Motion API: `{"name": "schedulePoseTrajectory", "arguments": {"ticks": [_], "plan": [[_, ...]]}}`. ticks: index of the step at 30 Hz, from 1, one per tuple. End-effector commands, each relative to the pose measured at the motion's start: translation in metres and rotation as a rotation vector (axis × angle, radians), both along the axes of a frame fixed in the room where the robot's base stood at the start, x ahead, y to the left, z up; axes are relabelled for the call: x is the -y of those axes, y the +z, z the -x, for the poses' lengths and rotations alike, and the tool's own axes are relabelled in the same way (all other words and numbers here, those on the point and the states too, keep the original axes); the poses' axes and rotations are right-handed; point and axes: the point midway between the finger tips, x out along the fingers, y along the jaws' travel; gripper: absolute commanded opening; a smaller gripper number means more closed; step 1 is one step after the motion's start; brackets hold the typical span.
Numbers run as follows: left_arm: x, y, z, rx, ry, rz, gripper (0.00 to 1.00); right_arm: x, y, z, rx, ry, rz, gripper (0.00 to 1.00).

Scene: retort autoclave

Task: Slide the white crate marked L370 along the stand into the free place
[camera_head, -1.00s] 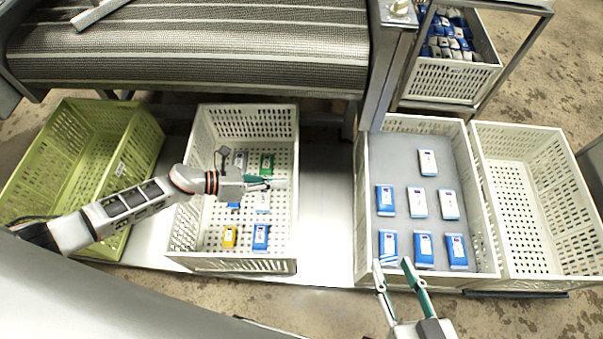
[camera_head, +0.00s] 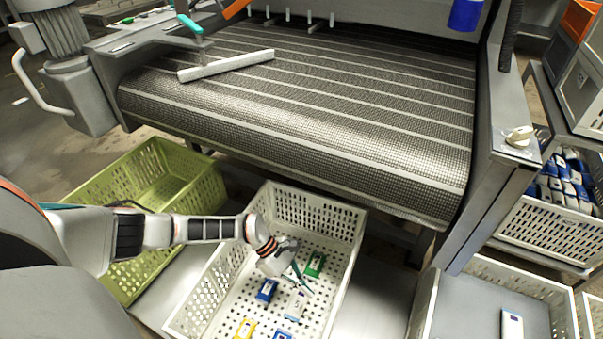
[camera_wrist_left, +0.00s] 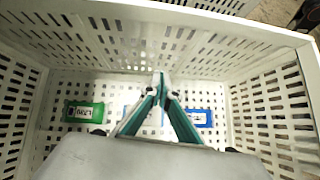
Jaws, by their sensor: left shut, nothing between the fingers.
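A white slatted crate (camera_head: 318,213) stands on the grey stand, with several blue, green and yellow packs inside. I cannot read an L370 mark on it. My left gripper (camera_head: 303,279) reaches over its left wall and is inside or just above its opening, fingers shut and empty. In the left wrist view, the closed fingertips (camera_wrist_left: 160,80) point at the crate's wall (camera_wrist_left: 130,45), between a green pack (camera_wrist_left: 84,113) and a blue pack; contact is unclear. A bare strip of stand (camera_head: 376,300) lies right of the crate. My right gripper is out of view.
A green crate (camera_head: 150,170) stands at the left; bare stand shows between it and the white crate. Another white crate (camera_head: 515,278) with a grey liner is at the lower right. A conveyor (camera_head: 310,120) overhangs behind, with a metal post (camera_head: 490,210) at its right.

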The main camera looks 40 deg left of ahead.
Motion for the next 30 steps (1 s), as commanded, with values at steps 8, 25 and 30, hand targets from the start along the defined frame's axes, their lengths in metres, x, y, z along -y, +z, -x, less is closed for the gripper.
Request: {"name": "schedulePoseTrajectory", "arguments": {"ticks": [8,25,30], "plan": [[0.040,-0.019,-0.010,0.003,0.000,0.002,0.00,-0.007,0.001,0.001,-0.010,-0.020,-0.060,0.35],[0.061,-0.021,-0.012,0.000,0.001,0.001,0.00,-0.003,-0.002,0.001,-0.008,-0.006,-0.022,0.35],[0.072,-0.020,-0.012,0.000,-0.001,0.003,0.00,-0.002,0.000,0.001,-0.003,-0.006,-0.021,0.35]]}}
